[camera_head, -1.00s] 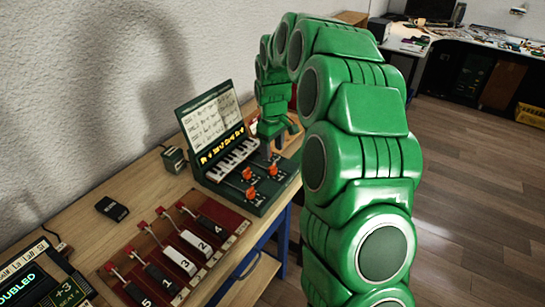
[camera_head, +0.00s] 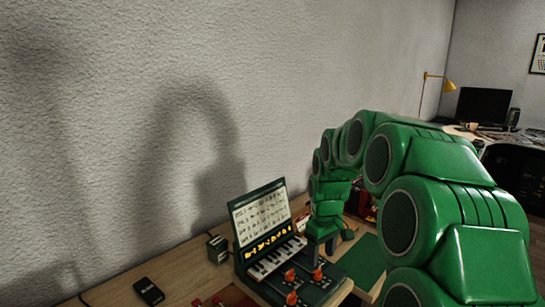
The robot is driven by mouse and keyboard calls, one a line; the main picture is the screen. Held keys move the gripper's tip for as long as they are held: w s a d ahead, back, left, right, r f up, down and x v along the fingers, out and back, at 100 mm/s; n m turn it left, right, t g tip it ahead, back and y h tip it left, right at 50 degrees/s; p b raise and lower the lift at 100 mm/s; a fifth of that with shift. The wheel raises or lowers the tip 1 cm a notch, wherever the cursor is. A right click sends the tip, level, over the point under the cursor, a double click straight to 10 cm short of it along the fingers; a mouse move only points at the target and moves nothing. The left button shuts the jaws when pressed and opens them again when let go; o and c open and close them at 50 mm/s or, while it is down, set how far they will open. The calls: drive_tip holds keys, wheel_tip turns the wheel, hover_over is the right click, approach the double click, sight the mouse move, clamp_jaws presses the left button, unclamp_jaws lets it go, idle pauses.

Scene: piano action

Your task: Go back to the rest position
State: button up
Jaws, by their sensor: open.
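My green arm arches in from the right in the head view. My gripper (camera_head: 329,245) hangs at its far end, pointing down beside the right side of the keyboard device. It is open, and I see nothing held in it. The green keyboard device (camera_head: 262,217) stands on the wooden table, its lid raised with a lined sheet and a yellow-lettered strip. Its small piano keys (camera_head: 272,261) and orange-red levers (camera_head: 291,276) show in front. I cannot tell whether the gripper touches the device.
A small dark box (camera_head: 217,249) stands left of the device, and a flat black object (camera_head: 149,291) lies nearer. A flat green surface (camera_head: 362,258) lies right of the device. The wall rises behind the table. A desk with a monitor (camera_head: 484,106) stands far right.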

drive_tip(key=s+r+m, duration=0.2)
drive_tip(key=s+m, duration=0.1)
drive_tip(key=s, duration=1.7)
drive_tip(key=s+r+m+g, duration=0.1)
drive_tip(key=s+r+m, duration=0.2)
drive_tip(key=s, duration=1.7)
drive_tip(key=shift+d+m+g, duration=0.3)
drive_tip(key=shift+d+m, duration=0.15)
drive_tip(key=shift+m, duration=0.15)
drive_tip(key=shift+w+r, duration=0.1)
drive_tip(key=shift+w, duration=0.05)
drive_tip(key=shift+c, duration=0.3)
